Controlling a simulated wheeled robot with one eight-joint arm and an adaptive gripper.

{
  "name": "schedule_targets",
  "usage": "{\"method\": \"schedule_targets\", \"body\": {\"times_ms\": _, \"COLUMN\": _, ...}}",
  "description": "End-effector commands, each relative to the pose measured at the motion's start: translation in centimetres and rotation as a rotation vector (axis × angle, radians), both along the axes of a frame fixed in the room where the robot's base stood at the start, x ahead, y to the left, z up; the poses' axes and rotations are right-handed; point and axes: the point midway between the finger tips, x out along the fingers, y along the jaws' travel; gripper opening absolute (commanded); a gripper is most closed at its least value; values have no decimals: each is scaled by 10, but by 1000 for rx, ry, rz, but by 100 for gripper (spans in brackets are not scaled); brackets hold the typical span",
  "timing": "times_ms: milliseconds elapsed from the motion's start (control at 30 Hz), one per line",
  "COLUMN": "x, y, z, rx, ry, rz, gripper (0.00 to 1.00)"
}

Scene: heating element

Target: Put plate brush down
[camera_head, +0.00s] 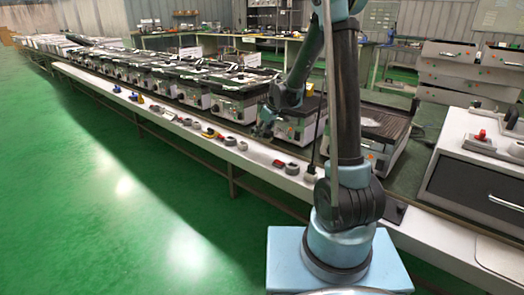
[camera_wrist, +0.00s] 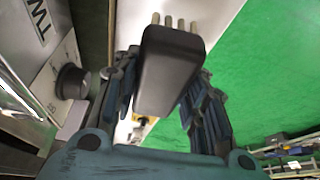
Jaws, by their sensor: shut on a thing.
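My gripper (camera_wrist: 163,98) is shut on the plate brush (camera_wrist: 172,62), a dark grey block with several pale pegs at its far end. The block lies between the two fingers in the wrist view, with the white ledge (camera_wrist: 214,12) beyond it. In the head view my gripper (camera_head: 264,126) is low beside the row of heating units, over or near the white front ledge (camera_head: 258,149). The brush is too small and dark to tell apart there. I cannot tell whether it touches the ledge.
A heating unit with a dark knob (camera_wrist: 71,82) is close to my gripper on the left of the wrist view. Several small tools and grey rings (camera_head: 231,141) lie along the ledge. The green floor (camera_head: 110,200) is open in front of the bench.

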Motion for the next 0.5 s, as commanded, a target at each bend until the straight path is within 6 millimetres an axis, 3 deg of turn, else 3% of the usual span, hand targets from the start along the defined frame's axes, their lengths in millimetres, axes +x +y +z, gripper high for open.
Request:
{"method": "schedule_targets", "body": {"times_ms": 133, "x": 1, "y": 0, "z": -22, "rx": 0, "ry": 0, "rz": 0, "gripper": 13}}
{"method": "schedule_targets", "body": {"times_ms": 500, "x": 0, "y": 1, "z": -48, "rx": 0, "ry": 0, "rz": 2, "gripper": 13}}
